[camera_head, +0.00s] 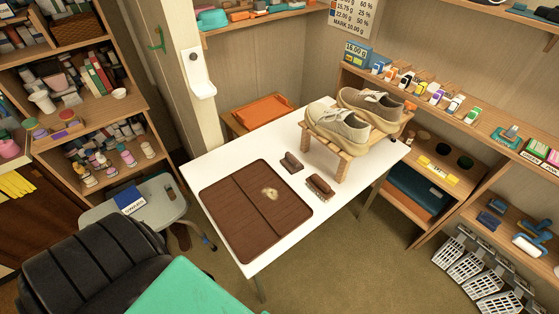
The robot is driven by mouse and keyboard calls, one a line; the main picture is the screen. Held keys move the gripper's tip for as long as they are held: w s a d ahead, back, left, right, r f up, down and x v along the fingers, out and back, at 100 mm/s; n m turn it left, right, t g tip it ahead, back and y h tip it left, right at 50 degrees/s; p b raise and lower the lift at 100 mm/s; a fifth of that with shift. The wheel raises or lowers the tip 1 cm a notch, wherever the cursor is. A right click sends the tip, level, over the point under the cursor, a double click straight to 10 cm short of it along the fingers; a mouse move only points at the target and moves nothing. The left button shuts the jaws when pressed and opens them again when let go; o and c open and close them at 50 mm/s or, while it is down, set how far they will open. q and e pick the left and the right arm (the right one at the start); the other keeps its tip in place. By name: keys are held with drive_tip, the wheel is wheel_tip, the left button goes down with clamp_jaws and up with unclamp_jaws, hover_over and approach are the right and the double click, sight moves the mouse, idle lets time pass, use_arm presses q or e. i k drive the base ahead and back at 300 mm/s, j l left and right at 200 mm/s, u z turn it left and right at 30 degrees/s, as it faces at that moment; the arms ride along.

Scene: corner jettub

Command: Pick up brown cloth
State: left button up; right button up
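A small tan, crumpled piece (269,193) lies on a flat dark brown rectangular mat (235,220) with a seam across it. The small piece looks like cloth, but it is too small to be sure; I cannot tell whether it or the mat is the brown cloth. The mat lies on the left part of a white table (240,158). Neither of my grippers is in view, and nothing touches the mat or the small piece from above.
Two brushes (291,163) (320,188) lie right of the mat. A pair of beige shoes (338,125) stands on a wooden stand (347,161) at the table's right end. A grey stool (160,205) is left of the table. Crowded shelves line both sides.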

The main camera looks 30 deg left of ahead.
sight(292, 165)
drive_tip(key=i+l+u, duration=0.1)
drive_tip(key=l+u, duration=0.3)
drive_tip(key=i+l+u, duration=0.1)
drive_tip(key=l+u, duration=0.25)
drive_tip(key=j, duration=0.1)
